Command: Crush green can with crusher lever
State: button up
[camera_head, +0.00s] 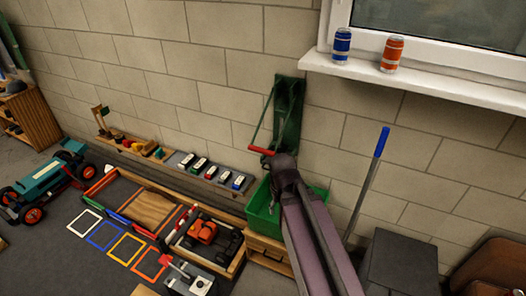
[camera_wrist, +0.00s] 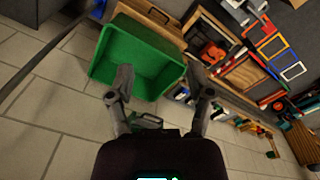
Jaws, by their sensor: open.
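The green can crusher (camera_head: 289,112) is mounted upright on the block wall. Its lever ends in a red handle (camera_head: 261,151), to the lower left of the green body. In the head view my gripper (camera_head: 280,160) is beside the right end of the red handle; contact cannot be told. In the wrist view my gripper (camera_wrist: 164,84) is open, with nothing seen gripped between its fingers. A small green part (camera_wrist: 148,120) shows between the finger bases. I cannot make out a green can; the inside of the crusher is not clear.
A green bin (camera_head: 262,215) stands below the crusher and also shows in the wrist view (camera_wrist: 113,58). A blue can (camera_head: 341,44) and an orange can (camera_head: 391,54) stand on the windowsill. A blue-tipped pole (camera_head: 381,142) leans at the right. Toy trays and coloured frames cover the left.

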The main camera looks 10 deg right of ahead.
jog(key=n+t+h+b, duration=0.6)
jog(key=t+h+b, duration=0.3)
jog(key=h+b, duration=0.7)
send_near(262, 151)
jog(key=s+a+y+b, duration=0.1)
jog(key=a, duration=0.2)
jog(key=shift+s, duration=0.1)
jog(key=shift+d, duration=0.1)
jog(key=shift+x, duration=6.8)
jog(key=shift+r, duration=0.1)
